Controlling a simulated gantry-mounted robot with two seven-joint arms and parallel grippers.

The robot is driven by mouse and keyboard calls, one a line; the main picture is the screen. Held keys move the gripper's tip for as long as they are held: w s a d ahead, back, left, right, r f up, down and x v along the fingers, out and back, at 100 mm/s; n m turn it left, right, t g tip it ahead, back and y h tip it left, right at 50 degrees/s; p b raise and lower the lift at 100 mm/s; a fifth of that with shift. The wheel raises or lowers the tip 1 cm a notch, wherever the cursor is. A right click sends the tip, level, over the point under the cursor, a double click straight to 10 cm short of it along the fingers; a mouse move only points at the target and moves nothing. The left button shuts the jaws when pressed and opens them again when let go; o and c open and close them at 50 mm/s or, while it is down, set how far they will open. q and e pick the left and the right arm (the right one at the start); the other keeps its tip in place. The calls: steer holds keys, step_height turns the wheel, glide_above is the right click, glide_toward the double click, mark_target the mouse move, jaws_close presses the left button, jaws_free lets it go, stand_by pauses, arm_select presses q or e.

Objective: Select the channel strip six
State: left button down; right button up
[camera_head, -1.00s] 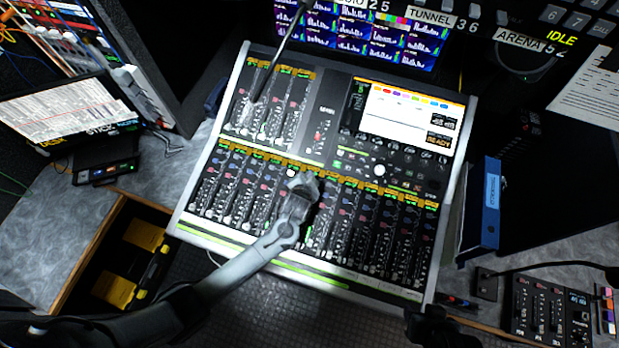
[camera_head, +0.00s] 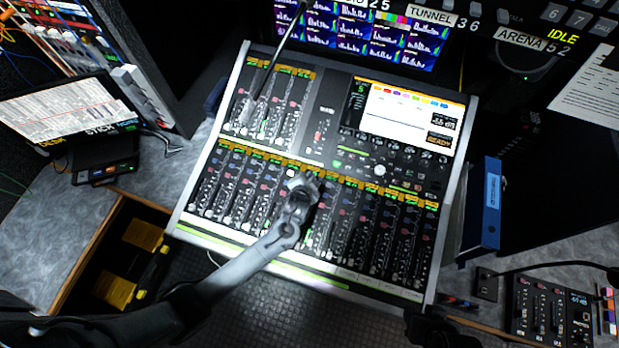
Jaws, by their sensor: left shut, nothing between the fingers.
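The mixing console (camera_head: 330,98) stands in the middle of the head view. Its lower bank of channel strips (camera_head: 228,185) runs across the front, each strip topped by a yellow label. A smaller bank (camera_head: 280,105) sits at the upper left. My left gripper (camera_head: 303,183) is shut and empty over the upper middle of the lower bank. It hides parts of the strips beneath it, and I cannot tell whether it touches the surface. The console's screen (camera_head: 398,112) is lit and shows "READY". The strip numbers are too small to read. My right gripper is not clearly in view.
A gooseneck microphone (camera_head: 273,62) reaches over the upper-left bank. A blue binder (camera_head: 491,204) stands to the console's right. A small control panel (camera_head: 541,308) lies at the lower right.

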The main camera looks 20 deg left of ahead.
arm_select(q)
steer(key=shift+f, duration=0.4)
steer(key=shift+r, duration=0.1)
stand_by(0.6)
steer(key=shift+s+r+p, duration=0.1)
steer(key=shift+r+p, duration=0.65)
steer(key=shift+p, duration=0.05)
steer(key=r+p, duration=0.1)
steer(key=p, duration=0.1)
steer(key=r+p, duration=0.1)
steer(key=r, duration=0.1)
steer(key=r+p, duration=0.2)
steer(key=shift+s+p, duration=0.3)
steer(key=shift+s, duration=0.05)
stand_by(0.4)
steer(key=shift+f, duration=0.1)
